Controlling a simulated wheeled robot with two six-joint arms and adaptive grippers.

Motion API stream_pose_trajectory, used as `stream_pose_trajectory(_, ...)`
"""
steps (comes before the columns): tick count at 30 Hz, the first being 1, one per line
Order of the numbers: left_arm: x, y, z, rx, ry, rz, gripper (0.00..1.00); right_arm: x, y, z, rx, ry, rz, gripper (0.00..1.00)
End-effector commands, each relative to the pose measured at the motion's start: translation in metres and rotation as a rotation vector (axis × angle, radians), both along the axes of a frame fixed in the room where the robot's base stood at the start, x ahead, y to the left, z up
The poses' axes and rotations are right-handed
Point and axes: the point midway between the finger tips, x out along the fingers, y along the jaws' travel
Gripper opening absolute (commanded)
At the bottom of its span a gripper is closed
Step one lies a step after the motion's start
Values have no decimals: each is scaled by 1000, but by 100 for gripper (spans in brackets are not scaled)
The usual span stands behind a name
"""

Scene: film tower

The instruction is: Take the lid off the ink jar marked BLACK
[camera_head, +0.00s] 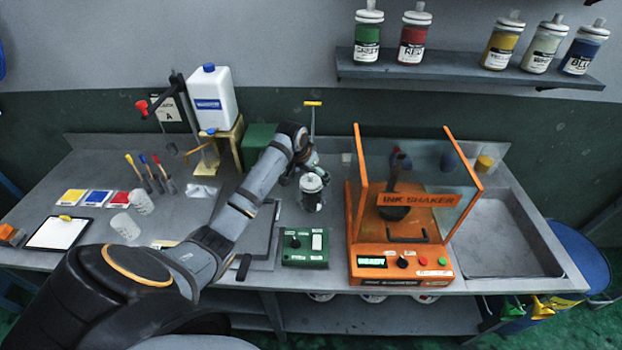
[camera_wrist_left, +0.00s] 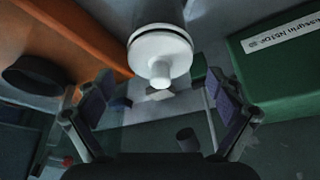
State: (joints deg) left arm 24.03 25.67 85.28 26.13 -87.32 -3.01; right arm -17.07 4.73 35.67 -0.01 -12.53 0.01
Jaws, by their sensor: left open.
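The label's text is too small to read. The lid, with its small knob, sits on the jar; the wrist view shows the white lid (camera_wrist_left: 160,58) close up. My left gripper (camera_head: 312,164) is beside the jar's top, on its far side. In the wrist view its two fingers (camera_wrist_left: 162,92) are spread apart, with the lid's knob in front of the gap and nothing gripped. My right gripper is not in view.
The orange ink shaker (camera_head: 405,262) with clear panels stands close to the jar's right. A green control box (camera_head: 304,248) is in front, a green box (camera_head: 258,138) behind left. Several lidded ink jars stand on the wall shelf (camera_head: 470,77). A sink (camera_head: 500,250) is at right.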

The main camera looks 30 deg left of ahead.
Motion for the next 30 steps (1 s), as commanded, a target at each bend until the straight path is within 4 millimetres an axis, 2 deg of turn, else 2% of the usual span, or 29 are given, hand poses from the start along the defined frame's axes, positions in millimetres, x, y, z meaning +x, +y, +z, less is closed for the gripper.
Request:
stream_pose_trajectory(7,1,0,-2,1,0,-1,92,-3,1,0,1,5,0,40)
stream_pose_trajectory(20,1,0,-2,1,0,-1,35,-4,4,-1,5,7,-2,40)
stream_pose_trajectory(30,1,0,2,1,-2,-1,34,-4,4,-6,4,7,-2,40)
